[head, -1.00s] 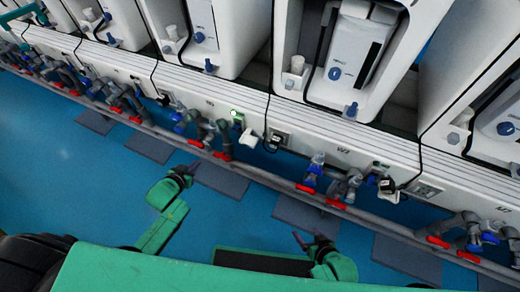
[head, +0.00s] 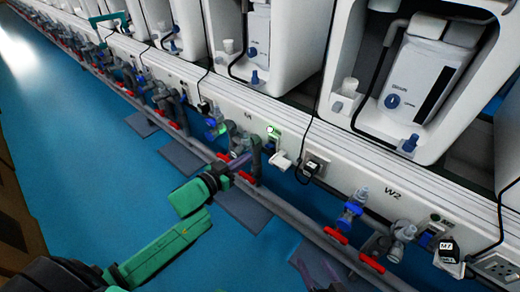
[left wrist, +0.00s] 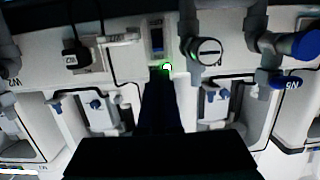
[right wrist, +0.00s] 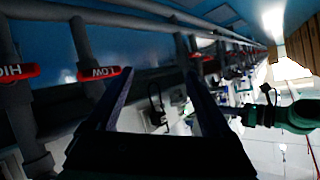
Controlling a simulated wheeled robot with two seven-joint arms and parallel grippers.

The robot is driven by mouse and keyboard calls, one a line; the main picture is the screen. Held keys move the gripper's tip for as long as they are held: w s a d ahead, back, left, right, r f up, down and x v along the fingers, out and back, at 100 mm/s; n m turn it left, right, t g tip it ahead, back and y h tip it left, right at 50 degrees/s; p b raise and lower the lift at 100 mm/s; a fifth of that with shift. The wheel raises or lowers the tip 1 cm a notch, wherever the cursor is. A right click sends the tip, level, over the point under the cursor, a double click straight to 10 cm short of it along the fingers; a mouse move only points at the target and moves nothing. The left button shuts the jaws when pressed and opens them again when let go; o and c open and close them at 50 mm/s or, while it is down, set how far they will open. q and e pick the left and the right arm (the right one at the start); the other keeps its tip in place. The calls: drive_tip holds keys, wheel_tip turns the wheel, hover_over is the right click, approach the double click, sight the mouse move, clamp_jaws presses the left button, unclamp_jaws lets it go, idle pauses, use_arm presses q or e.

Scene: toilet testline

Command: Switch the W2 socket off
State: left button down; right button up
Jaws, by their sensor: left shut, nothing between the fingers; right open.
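The W2 label (head: 393,193) is on the white wall panel. A switch unit with a lit green light (head: 270,130) is left of it, with a black-plugged socket (head: 314,166) between. I cannot tell which socket belongs to W2. My left gripper (head: 240,162) is shut and empty near the pipes, below and left of the green light. In the left wrist view its fingers (left wrist: 162,85) point at the light (left wrist: 167,66), partly hiding that area. My right gripper (head: 318,268) is open, low in front of the pipes.
A grey pipe (head: 300,222) with red-handled valves (head: 335,235) runs along below the panel. Blue-handled taps (head: 349,212) stick out from the wall. White toilet units (head: 345,85) stand above the panel. The blue floor (head: 95,160) at the left is open.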

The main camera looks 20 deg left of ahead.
sight(269, 146)
use_arm(q)
drive_tip(key=shift+d+r, duration=0.1)
drive_tip(key=shift+r, duration=0.2)
use_arm(e)
drive_tip(key=shift+w+a+r, duration=0.2)
drive_tip(key=shift+a+r, duration=0.05)
drive_tip(key=shift+a, duration=0.15)
use_arm(q)
drive_tip(key=shift+w, duration=0.1)
drive_tip(key=b+x, duration=0.4)
drive_tip(key=x, duration=0.5)
drive_tip(key=shift+w+d+f, duration=0.1)
drive_tip(key=shift+w, duration=0.05)
drive_tip(key=shift+w+d, duration=0.1)
drive_tip(key=shift+w, duration=0.2)
use_arm(e)
drive_tip(key=shift+t, duration=0.5)
wheel_tip(269, 146, down, 5)
drive_tip(key=shift+a+r, duration=0.1)
drive_tip(key=shift+r, duration=0.1)
use_arm(q)
drive_tip(key=shift+s+p, duration=0.1)
drive_tip(key=shift+p, duration=0.2)
use_arm(e)
drive_tip(key=shift+r, duration=0.35)
